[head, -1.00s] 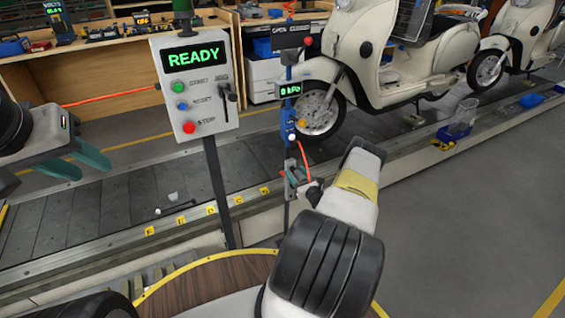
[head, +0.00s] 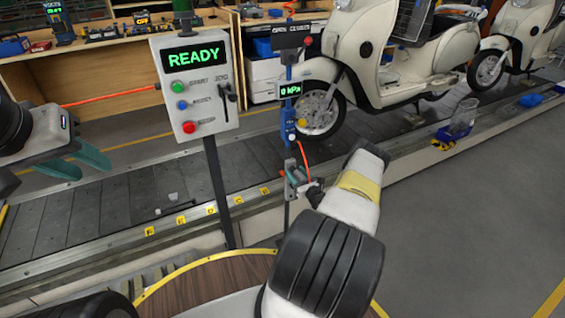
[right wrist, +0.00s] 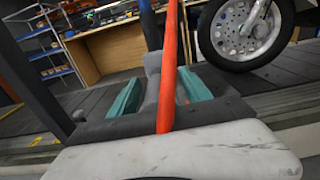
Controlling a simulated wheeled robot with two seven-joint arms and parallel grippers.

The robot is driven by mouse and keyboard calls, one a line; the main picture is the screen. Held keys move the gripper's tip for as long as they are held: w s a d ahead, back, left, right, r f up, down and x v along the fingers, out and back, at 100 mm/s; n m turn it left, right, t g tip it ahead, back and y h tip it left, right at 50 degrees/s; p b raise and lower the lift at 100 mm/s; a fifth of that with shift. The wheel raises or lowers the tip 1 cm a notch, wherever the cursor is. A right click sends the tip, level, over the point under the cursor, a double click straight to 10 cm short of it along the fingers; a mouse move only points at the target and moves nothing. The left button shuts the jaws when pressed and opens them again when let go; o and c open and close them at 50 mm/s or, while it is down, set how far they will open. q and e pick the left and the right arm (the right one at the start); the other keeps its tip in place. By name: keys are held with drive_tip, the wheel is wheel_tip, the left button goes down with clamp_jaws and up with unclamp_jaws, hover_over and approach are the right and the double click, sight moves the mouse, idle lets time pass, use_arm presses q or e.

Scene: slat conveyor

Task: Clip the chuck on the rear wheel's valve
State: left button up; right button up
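The chuck (right wrist: 152,88) is a grey piece on a red-orange hose (right wrist: 168,60), at the holder on the blue post (head: 289,105). My right gripper (head: 299,176) is at that holder, below the gauge reading 0 kPa. In the right wrist view its teal fingers (right wrist: 160,92) stand on either side of the chuck; whether they press on it I cannot tell. The near scooter wheel (head: 318,108) is behind the post and also shows in the right wrist view (right wrist: 240,30). I cannot make out its valve. My left gripper (head: 80,164) is open and empty at the left.
A control panel (head: 194,82) reading READY stands left of the post. The slat conveyor (head: 110,205) runs behind both and carries cream scooters (head: 385,60). A blue tray with a clear bin (head: 461,118) sits on the conveyor's edge at right. The floor at right is clear.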

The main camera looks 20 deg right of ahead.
clamp_jaws()
drive_tip(key=shift+s+d, duration=0.15)
drive_tip(key=shift+s, duration=1.35)
drive_tip(key=shift+s+d, duration=0.1)
drive_tip(key=shift+s, duration=1.4)
